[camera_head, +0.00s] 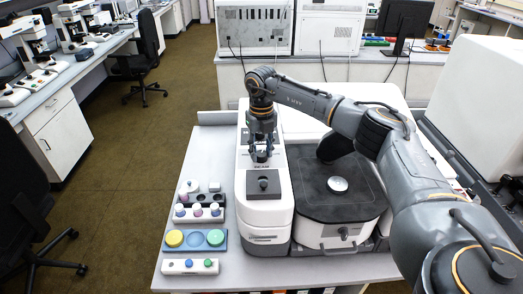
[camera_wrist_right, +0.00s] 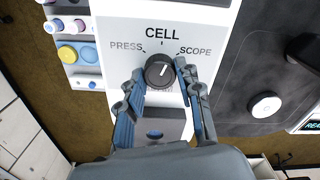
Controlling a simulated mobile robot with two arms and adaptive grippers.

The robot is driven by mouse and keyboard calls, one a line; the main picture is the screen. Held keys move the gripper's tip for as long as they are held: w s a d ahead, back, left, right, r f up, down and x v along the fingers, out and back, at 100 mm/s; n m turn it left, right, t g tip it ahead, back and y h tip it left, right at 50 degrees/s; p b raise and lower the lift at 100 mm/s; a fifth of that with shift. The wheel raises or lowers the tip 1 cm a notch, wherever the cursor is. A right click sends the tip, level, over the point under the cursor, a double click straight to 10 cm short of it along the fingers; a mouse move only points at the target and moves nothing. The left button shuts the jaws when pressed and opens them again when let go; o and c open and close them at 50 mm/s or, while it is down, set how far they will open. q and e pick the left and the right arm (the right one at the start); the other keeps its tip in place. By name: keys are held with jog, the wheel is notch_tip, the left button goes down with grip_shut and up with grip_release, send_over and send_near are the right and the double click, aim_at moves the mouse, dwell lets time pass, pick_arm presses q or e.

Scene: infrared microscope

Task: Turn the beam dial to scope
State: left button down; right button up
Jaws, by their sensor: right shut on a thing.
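The beam dial (camera_wrist_right: 158,72) is a dark round knob on the white face of the microscope (camera_head: 264,212). The labels PRESS, CELL and SCOPE stand around it in the right wrist view. Its white mark points up and slightly right, close to CELL and short of SCOPE. My right gripper (camera_head: 262,156) reaches down over the white housing. In the right wrist view my right gripper (camera_wrist_right: 160,70) has one finger on each side of the dial, shut on it. In the head view the gripper mostly hides the dial. My left gripper is not in view.
A rack of small vials (camera_head: 199,213), a blue tray (camera_head: 218,244) with yellow and green discs, and a white strip (camera_head: 189,267) stand left. Table is clear behind them.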

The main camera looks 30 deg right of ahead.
aim_at(262, 153)
jog(key=m, duration=0.4)
jog(key=shift+r+m, duration=0.1)
jog(key=shift+m, duration=1.8)
jog(key=shift+w, duration=0.1)
jog(key=o, duration=1.2)
jog(key=shift+c, duration=0.2)
notch_tip(262, 153, up, 12)
